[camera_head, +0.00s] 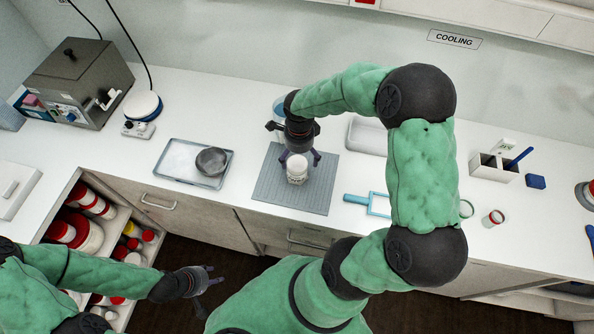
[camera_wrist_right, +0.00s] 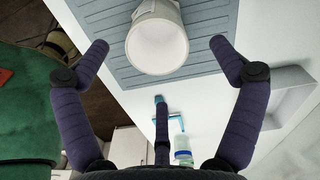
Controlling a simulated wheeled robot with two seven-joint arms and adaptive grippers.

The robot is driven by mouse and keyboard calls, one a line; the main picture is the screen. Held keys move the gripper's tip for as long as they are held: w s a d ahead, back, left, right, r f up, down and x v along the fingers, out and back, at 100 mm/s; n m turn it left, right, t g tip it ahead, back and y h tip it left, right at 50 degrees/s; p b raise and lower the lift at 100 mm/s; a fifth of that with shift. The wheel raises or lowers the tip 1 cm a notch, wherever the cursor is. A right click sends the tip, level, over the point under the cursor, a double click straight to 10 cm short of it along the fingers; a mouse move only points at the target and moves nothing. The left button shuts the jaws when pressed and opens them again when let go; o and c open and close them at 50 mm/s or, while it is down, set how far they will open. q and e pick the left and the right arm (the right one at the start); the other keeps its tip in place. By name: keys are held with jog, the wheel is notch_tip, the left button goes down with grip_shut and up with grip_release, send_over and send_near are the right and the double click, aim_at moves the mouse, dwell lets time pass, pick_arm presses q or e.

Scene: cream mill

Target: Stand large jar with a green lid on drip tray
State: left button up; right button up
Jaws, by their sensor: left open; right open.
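A round clear jar with a green rim or lid (camera_head: 466,208) stands on the counter at the right, partly behind my right arm; I cannot tell if it is the large jar. The ribbed grey mat (camera_head: 265,195), which may be the drip tray, lies mid-counter; it fills the top of the right wrist view (camera_wrist_right: 215,60). A white open cup (camera_head: 297,172) stands on it, also in the wrist view (camera_wrist_right: 157,40). My right gripper (camera_head: 299,158) is open above the mat, fingers apart around the cup. My left gripper (camera_head: 212,280) is open and empty near the open drawer.
A metal tray (camera_head: 175,165) with a dark dish (camera_head: 212,161) lies left of the mat. A white tray (camera_head: 365,135) is behind right. A blue-handled frame (camera_head: 358,199) and a red-rimmed jar (camera_head: 493,217) lie right. The open drawer holds several red-lidded jars (camera_head: 85,235).

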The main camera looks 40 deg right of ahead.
send_over(298, 164)
jog(key=s+a, duration=0.2)
jog(key=s, duration=0.1)
jog(key=f, duration=0.5)
jog(key=shift+w+d, duration=0.1)
jog(key=shift+w, duration=0.15)
jog(key=shift+c, duration=0.3)
jog(key=shift+r, duration=0.1)
jog(key=c, duration=1)
